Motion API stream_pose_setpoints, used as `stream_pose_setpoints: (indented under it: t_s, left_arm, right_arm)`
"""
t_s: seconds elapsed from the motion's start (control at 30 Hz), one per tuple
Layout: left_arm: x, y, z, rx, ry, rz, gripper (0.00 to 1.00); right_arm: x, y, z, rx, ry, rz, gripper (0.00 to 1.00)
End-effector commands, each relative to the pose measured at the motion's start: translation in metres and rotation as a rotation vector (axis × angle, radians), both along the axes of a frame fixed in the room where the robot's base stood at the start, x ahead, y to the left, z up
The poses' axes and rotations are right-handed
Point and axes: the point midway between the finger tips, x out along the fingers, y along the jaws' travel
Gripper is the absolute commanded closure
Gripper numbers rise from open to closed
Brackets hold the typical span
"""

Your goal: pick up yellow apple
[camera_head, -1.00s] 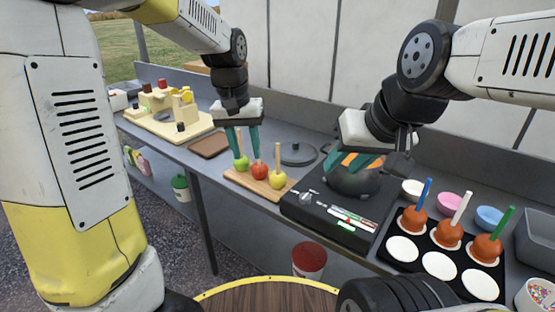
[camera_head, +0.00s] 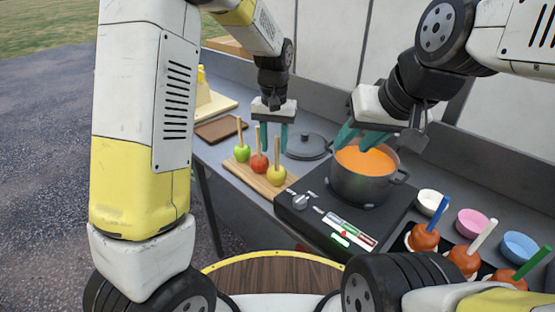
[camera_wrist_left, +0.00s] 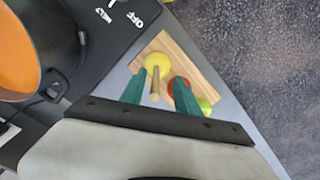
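The yellow apple (camera_head: 276,177) stands with its wooden stick up at the near right end of a wooden board (camera_head: 251,179). It also shows in the left wrist view (camera_wrist_left: 158,61). My left gripper (camera_head: 273,143) points down above the apples. It is open, and in the left wrist view its teal fingers (camera_wrist_left: 158,92) lie on either side of the yellow apple's stick, with nothing visibly clamped. The red apple (camera_head: 259,163) and green apple (camera_head: 242,154) stand beside it on the board. My right gripper (camera_head: 360,138) is open and empty by the pot.
A pot of orange liquid (camera_head: 360,185) stands on a black cooker (camera_head: 312,222) right of the board. A dark lid (camera_head: 307,149) lies behind the apples. A brown tray (camera_head: 220,129) lies further left. Coated apples (camera_head: 424,238) and small bowls (camera_head: 474,222) stand at the right.

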Motion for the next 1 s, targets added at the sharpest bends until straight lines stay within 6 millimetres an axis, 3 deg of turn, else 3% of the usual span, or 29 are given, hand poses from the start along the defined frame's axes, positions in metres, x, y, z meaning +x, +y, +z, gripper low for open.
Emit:
stream_pose_setpoints:
  t_s: [0.4,0.67,0.87,1.0]
  left_arm:
    - [0.008,-0.007,-0.053,0.000,0.002,-0.001,0.62]
    - [0.008,-0.007,-0.056,0.000,-0.001,0.000,0.62]
    - [0.008,-0.007,-0.055,0.000,-0.001,0.000,0.98]
    - [0.008,-0.007,-0.055,0.000,-0.001,0.000,1.00]
  right_arm:
    - [0.000,0.000,0.000,0.000,0.000,0.000,0.64]
    - [0.000,0.000,0.000,0.000,0.000,0.000,0.64]
    - [0.000,0.000,0.000,0.000,0.000,0.000,0.64]
    - [0.000,0.000,0.000,0.000,0.000,0.000,0.64]
